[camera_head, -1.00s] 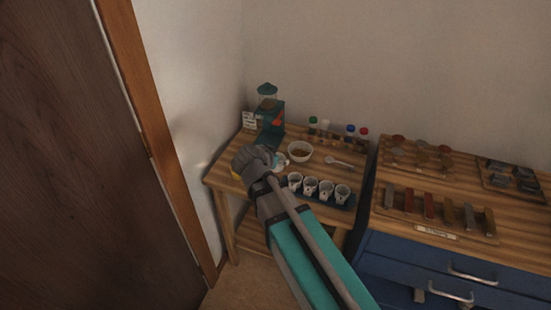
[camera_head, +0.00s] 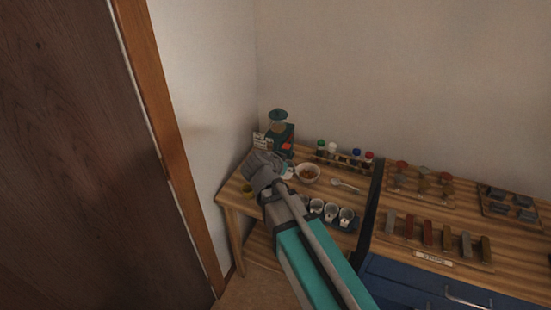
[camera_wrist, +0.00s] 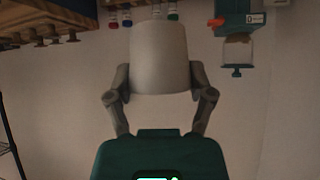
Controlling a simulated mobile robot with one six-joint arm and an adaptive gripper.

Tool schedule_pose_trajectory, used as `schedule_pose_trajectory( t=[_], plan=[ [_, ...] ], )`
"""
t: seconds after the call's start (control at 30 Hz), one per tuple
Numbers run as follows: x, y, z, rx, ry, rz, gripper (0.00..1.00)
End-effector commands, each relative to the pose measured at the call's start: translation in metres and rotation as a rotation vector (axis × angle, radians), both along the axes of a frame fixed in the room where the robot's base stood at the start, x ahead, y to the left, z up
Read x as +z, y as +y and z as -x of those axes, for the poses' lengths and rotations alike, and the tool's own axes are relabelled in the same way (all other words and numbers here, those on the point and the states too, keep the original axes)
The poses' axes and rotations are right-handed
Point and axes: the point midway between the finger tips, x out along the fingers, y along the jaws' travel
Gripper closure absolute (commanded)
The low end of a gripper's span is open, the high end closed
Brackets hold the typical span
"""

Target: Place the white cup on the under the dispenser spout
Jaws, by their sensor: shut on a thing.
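My gripper (camera_wrist: 160,82) is shut on the white cup (camera_wrist: 160,50), with one finger on each side of it in the wrist view. In the head view my gripper (camera_head: 264,168) is over the left part of the wooden table, and a bit of white shows at its right side. The teal dispenser (camera_head: 282,137) with a clear hopper and an orange-red part stands at the table's back left, just behind my gripper. It also shows upside down at the upper right of the wrist view (camera_wrist: 234,18), apart from the cup. The spot under its spout is hidden in the head view.
A bowl (camera_head: 308,174) and a spoon (camera_head: 345,185) lie right of my gripper. Several white cups (camera_head: 331,212) stand in a dark tray, partly behind my arm. Bottles with coloured caps (camera_head: 345,153) line the back.

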Motion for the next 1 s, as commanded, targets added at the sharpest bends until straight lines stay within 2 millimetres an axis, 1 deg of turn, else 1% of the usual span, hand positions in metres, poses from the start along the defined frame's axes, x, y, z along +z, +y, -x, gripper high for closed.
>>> schedule_pose_trajectory(
  t=[0.03,0.6,0.8,1.0],
  plan=[
    [0.018,0.0,0.0,0.0,0.0,0.0,0.61],
    [0.11,0.0,0.0,0.0,0.0,0.0,0.6],
    [0.132,0.0,0.0,0.0,0.0,0.0,0.6],
    [0.141,0.0,0.0,0.0,0.0,0.0,0.6]
  ],
)
